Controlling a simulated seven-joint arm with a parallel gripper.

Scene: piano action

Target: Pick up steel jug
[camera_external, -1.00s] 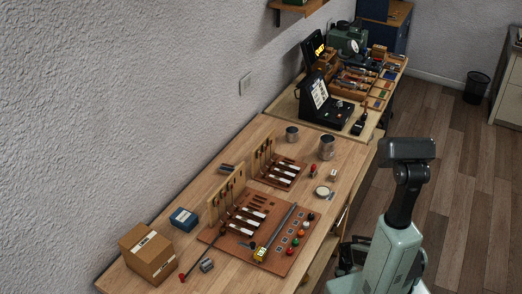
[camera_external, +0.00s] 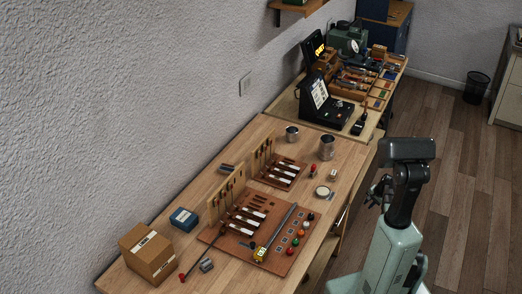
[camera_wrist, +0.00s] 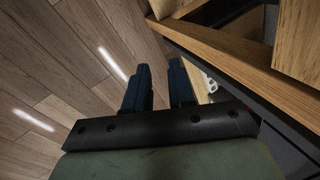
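Two grey metal vessels stand upright at the far part of the wooden bench. The larger vessel (camera_external: 327,148) is on the right and looks like the steel jug. The smaller vessel (camera_external: 292,134) is to its left, nearer the wall. I cannot make out a handle or spout on either. My gripper (camera_external: 376,192) is off the bench's right side, apart from both vessels and partly hidden by my arm. In the wrist view, my gripper (camera_wrist: 159,68) has its two dark fingers apart with nothing between them. No vessel shows there.
The bench (camera_external: 182,190) holds a brown board (camera_external: 222,240) with piano-action parts, a cardboard box (camera_external: 148,255), a blue box (camera_external: 183,218) and a round pale dish (camera_external: 322,191). A crowded second table (camera_external: 285,107) adjoins the far end. The bench edge (camera_wrist: 225,70) is close to the fingers.

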